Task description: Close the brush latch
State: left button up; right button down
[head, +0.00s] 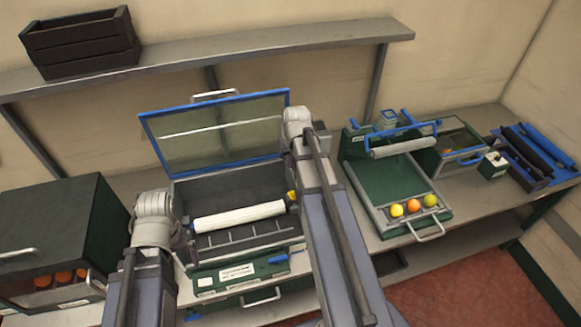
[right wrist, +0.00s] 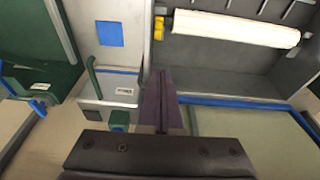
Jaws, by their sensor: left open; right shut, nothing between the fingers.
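The white brush roller (head: 238,215) lies across the open grey box (head: 215,190). A small yellow piece, perhaps the brush latch (head: 292,196), is at the roller's right end; it also shows in the right wrist view (right wrist: 158,28). Whether it is open or closed is not clear. My right gripper (right wrist: 163,100) is shut and empty, apart from the yellow piece. In the head view its fingers are hidden by my arm. My left gripper (head: 180,236) is open at the box's left end, mostly hidden behind its own wrist.
The blue-framed lid (head: 215,130) stands raised behind the box. A green tray unit (head: 385,185) with several fruits is at the right, and a dark green cabinet (head: 60,235) at the left. A shelf (head: 270,42) with a dark crate (head: 80,45) runs above.

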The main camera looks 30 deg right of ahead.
jog(key=shift+w+d+r, duration=0.1)
jog(key=shift+d+r, duration=0.1)
jog(key=shift+d, duration=0.15)
jog(key=shift+f, duration=0.1)
jog(key=b, duration=1.1)
send_over(292, 191)
jog(key=w, duration=0.2)
jog(key=s+a+f+x, duration=0.1)
jog(key=s+x, duration=0.1)
jog(key=x, duration=0.8)
jog(key=shift+s+d+f+b, duration=0.25)
jog(key=shift+s+f+b, duration=0.5)
jog(key=shift+s+b, duration=0.1)
jog(key=shift+s+f+b, duration=0.3)
jog(key=shift+s+f, duration=0.05)
